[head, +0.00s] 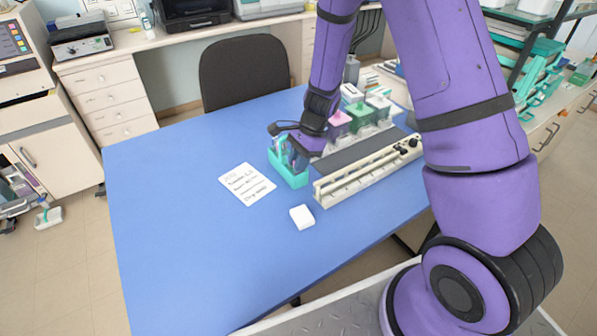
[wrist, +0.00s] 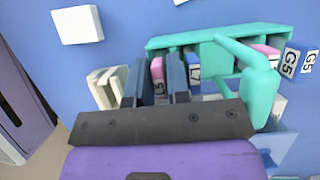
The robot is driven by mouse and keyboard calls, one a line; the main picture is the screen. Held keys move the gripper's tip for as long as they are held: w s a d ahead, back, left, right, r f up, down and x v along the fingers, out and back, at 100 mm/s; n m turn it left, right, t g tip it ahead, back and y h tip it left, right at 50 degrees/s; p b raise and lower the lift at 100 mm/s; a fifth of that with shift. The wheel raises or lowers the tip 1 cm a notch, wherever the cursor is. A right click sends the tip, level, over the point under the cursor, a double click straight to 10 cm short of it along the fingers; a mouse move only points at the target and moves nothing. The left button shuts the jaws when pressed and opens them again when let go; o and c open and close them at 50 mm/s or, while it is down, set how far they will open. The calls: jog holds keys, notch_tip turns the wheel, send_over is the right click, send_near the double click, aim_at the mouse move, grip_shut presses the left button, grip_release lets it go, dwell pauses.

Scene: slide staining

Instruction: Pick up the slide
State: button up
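The teal slide rack (head: 290,179) stands on the blue table, and its handle and frame (wrist: 262,88) show in the wrist view. My gripper (head: 297,151) is down at the rack in the head view. In the wrist view its dark fingers (wrist: 157,80) stand on either side of a pink-ended slide (wrist: 157,72) at the rack's left part. I cannot tell whether they press on it. The gripper's body hides the lower part of the rack.
A white block (head: 302,216) and a written note (head: 247,184) lie on the table (head: 165,200). Staining jars with a pink lid (head: 339,118) and a green lid (head: 360,111) stand behind a long pale rail (head: 365,172). The table's left and front are clear.

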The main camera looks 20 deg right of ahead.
grip_shut()
jog(key=shift+r, duration=0.15)
